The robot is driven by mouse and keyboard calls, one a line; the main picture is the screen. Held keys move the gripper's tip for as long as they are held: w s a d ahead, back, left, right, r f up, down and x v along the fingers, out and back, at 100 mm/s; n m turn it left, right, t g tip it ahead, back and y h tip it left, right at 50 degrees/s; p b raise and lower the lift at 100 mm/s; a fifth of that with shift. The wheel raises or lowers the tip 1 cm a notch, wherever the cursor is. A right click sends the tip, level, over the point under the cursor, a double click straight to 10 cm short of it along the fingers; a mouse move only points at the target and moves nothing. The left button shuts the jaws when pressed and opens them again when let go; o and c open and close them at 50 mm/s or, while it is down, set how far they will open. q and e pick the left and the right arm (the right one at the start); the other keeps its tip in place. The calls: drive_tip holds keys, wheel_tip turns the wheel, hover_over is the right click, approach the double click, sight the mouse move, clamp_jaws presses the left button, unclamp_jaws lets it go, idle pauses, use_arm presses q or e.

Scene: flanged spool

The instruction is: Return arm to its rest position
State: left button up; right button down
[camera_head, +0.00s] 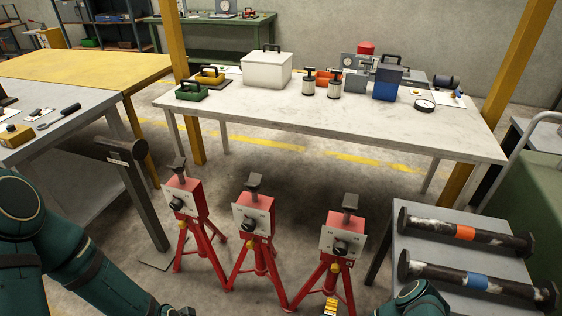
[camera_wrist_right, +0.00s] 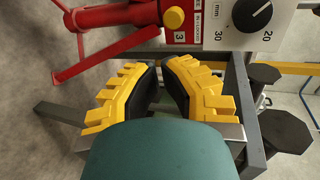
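My right gripper (camera_head: 330,307) shows only as a small yellow piece at the bottom edge of the head view, beside my green arm link. In the right wrist view its two yellow, black-padded fingers (camera_wrist_right: 164,75) have a narrow gap between them and hold nothing. A red stand with a dial box (camera_wrist_right: 240,22) is just beyond the fingers. My left arm (camera_head: 110,275) comes in at the lower left; its gripper is almost wholly cut off by the bottom edge. Two dark flanged spools, one with an orange band (camera_head: 465,233) and one with a blue band (camera_head: 477,282), lie at the right.
The spools lie on a grey table (camera_head: 412,222). Three red tripod stands (camera_head: 188,200), (camera_head: 255,214), (camera_head: 342,238) stand on the floor in front of me. A long pale workbench (camera_head: 300,125) with boxes and tools is behind them. A grey bench (camera_head: 60,135) is at the left.

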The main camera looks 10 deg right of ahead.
drive_tip(key=w+a+r+n+g+y, duration=0.2)
drive_tip(key=w+a+r+n+y, duration=0.3)
drive_tip(key=a+r+n+y, duration=0.5)
drive_tip(key=s+a+r+n+g, duration=0.3)
drive_tip(key=s+r+n+g, duration=0.1)
drive_tip(key=s+r+n, duration=0.2)
drive_tip(key=s+a+r+n+g+y, duration=0.1)
drive_tip(key=s+a+r+n+g, duration=0.3)
drive_tip(key=s+r+n, duration=0.2)
drive_tip(key=shift+s+a+n+g, duration=0.3)
drive_tip(key=shift+s+g, duration=0.1)
drive_tip(key=shift+s, duration=0.35)
drive_tip(key=shift+r, duration=0.1)
